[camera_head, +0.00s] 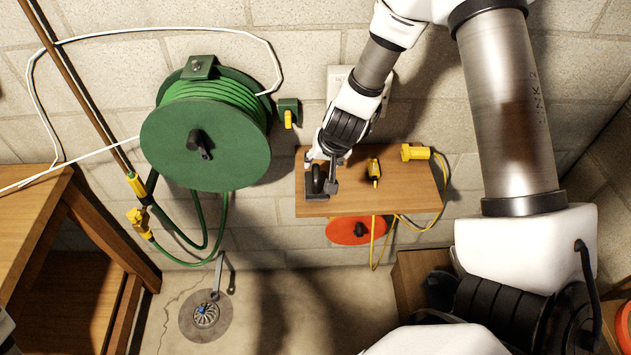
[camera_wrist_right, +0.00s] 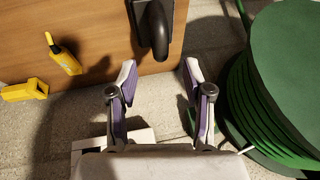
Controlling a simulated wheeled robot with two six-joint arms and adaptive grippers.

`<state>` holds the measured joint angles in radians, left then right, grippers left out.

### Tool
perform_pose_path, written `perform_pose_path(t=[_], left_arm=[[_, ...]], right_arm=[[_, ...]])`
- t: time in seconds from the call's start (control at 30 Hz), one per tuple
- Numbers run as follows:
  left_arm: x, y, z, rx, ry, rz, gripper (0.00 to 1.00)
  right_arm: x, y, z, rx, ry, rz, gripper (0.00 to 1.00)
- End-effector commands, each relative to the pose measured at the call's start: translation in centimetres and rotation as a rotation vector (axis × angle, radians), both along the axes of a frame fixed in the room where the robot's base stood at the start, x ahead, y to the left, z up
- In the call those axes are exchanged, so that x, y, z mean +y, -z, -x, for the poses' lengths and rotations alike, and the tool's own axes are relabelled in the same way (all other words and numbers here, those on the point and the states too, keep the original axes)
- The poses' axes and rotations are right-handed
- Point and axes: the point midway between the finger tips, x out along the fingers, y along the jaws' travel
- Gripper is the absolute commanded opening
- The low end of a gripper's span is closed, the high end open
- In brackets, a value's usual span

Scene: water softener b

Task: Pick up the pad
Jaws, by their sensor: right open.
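The pad (camera_head: 316,194) is a dark flat block with a black curved handle, lying at the left end of the small wooden wall shelf (camera_head: 400,197). In the right wrist view the pad (camera_wrist_right: 155,25) shows at the top middle, cut off by the frame edge. My right gripper (camera_head: 324,172) is at the pad in the head view and partly hides it. In the wrist view its open fingers (camera_wrist_right: 158,75) are apart with nothing between them, and the pad's handle lies just beyond the fingertips, roughly centred. My left gripper is not in view.
A yellow tool (camera_head: 374,172) and a yellow plug (camera_head: 415,153) with a cord lie on the shelf right of the pad. A green hose reel (camera_head: 190,140) hangs to the left. An orange reel (camera_head: 350,230) sits below the shelf. A wooden table (camera_head: 35,200) stands far left.

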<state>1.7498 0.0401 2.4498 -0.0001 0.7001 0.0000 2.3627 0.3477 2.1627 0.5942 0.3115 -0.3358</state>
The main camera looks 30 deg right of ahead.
Motion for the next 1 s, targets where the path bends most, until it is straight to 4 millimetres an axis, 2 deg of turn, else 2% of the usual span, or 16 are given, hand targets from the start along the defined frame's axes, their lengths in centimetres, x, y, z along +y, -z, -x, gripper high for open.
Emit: perform_pose_path(t=[0.07, 0.5, 0.77, 0.9, 1.0], left_arm=[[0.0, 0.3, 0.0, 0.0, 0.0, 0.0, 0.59], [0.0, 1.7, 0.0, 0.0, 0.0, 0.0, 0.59], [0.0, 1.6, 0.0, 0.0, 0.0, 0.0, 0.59], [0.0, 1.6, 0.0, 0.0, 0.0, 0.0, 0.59], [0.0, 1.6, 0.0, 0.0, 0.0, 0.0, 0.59]], right_arm=[[-0.2, -0.2, -0.7, -0.014, 0.014, -0.014, 0.51], [-0.6, 6.1, -3.4, -0.01, 0.01, -0.011, 0.51], [-0.6, 6.4, -3.6, -0.012, 0.011, -0.011, 0.51], [-0.6, 6.4, -3.6, -0.012, 0.011, -0.011, 0.01], [-0.6, 6.4, -3.6, -0.012, 0.011, -0.011, 0.0]])
